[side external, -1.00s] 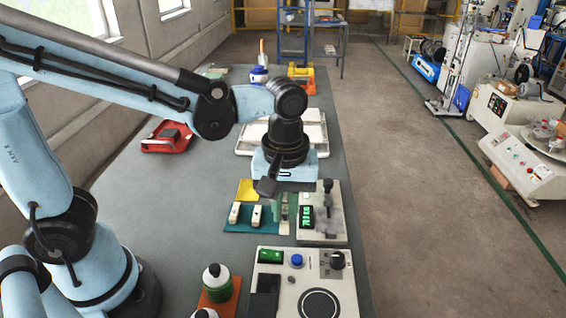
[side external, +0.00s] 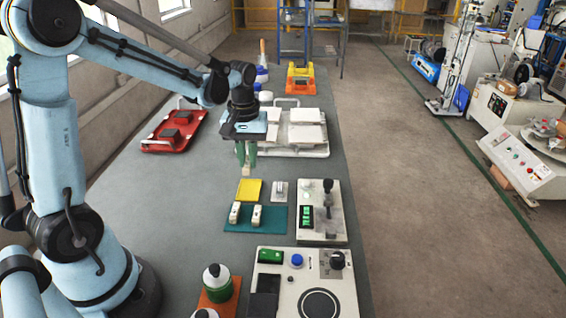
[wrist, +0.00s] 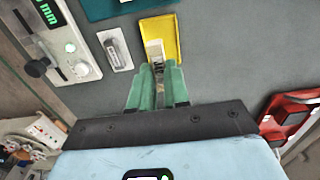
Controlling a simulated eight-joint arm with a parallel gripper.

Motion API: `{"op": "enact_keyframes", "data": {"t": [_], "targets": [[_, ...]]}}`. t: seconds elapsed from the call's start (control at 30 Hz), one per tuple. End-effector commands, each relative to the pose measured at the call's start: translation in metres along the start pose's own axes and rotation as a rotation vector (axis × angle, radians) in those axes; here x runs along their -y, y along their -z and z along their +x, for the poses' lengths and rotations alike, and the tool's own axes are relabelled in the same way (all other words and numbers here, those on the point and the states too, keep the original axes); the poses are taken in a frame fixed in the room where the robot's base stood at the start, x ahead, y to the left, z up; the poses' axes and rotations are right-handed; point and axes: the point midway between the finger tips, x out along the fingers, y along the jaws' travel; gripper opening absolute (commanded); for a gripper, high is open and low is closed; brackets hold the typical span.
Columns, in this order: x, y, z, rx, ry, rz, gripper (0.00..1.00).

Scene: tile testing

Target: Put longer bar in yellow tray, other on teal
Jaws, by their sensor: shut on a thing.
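My gripper (side external: 246,162) is shut on a pale bar (side external: 248,172) and holds it in the air, just behind the yellow tray in the side view. In the wrist view, the green fingers (wrist: 158,82) hold the bar (wrist: 154,48), which overlaps the yellow tray (wrist: 172,35); its exact height is unclear. The yellow tray (side external: 249,189) looks empty in the side view. The teal mat (side external: 272,224) in front carries two cream bars, a left one (side external: 234,212) and a right one (side external: 257,214). The held bar's full length is partly hidden by the fingers.
A small pale block fixture (side external: 279,190) stands right of the yellow tray. A gauge with a green display (side external: 320,215) is beside it. A white tray (side external: 300,152) lies behind, a red tray (side external: 172,140) back left. The table's left middle is clear.

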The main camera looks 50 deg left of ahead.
Motion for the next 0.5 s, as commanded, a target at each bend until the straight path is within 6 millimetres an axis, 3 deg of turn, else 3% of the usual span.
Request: {"op": "enact_keyframes", "data": {"t": [0.5], "targets": [[0.003, 0.003, 0.042, 0.000, 0.000, 0.000, 0.00]]}}
